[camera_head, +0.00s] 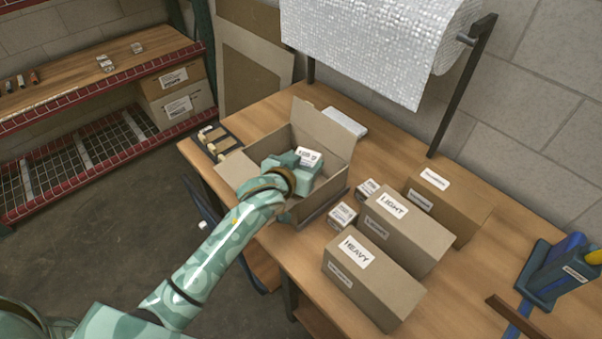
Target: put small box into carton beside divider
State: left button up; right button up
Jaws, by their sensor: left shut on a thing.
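The carton (325,138) stands open on the workbench, with its flaps folded outward. My left gripper (299,163) is inside the carton's opening, reached over its near side. It is shut on a small box (309,156) with a white, printed top. I cannot tell whether that box touches the carton's floor. My gripper and arm hide much of the carton's inside, and I cannot make out the divider. Two other small white-topped boxes stand on the bench right of the carton, one nearer (342,215) and one farther (367,189). My right gripper is not in view.
Right of the carton stand brown boxes labelled LIGHT (410,232) and HEAVY (368,283), with another brown box (447,207) behind. A bubble-wrap roll (385,40) hangs above the back edge. A blue tool holder (560,268) is at the right. A red shelf (100,75) is at left.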

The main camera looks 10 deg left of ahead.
aim_at(303, 163)
pick_arm(q)
jog(key=shift+w+a+f, duration=0.15)
jog(key=shift+w+f, duration=0.35)
jog(key=shift+f, duration=0.2)
jog(key=shift+w+a+f+b, duration=0.1)
jog(key=shift+w+f+b, duration=0.2)
jog(key=shift+w+f, duration=0.15)
notch_tip(303, 163, down, 3)
jog(key=shift+w+f+b, duration=0.1)
jog(key=shift+f+b, duration=0.1)
jog(key=shift+b, duration=0.3)
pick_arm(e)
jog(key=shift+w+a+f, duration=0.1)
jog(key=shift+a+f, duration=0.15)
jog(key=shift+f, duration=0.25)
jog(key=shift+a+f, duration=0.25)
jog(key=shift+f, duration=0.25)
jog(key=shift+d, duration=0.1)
pick_arm(q)
jog(key=shift+f, duration=0.1)
jog(key=shift+f, duration=0.3)
jog(key=o, duration=1)
jog(key=shift+r, duration=0.1)
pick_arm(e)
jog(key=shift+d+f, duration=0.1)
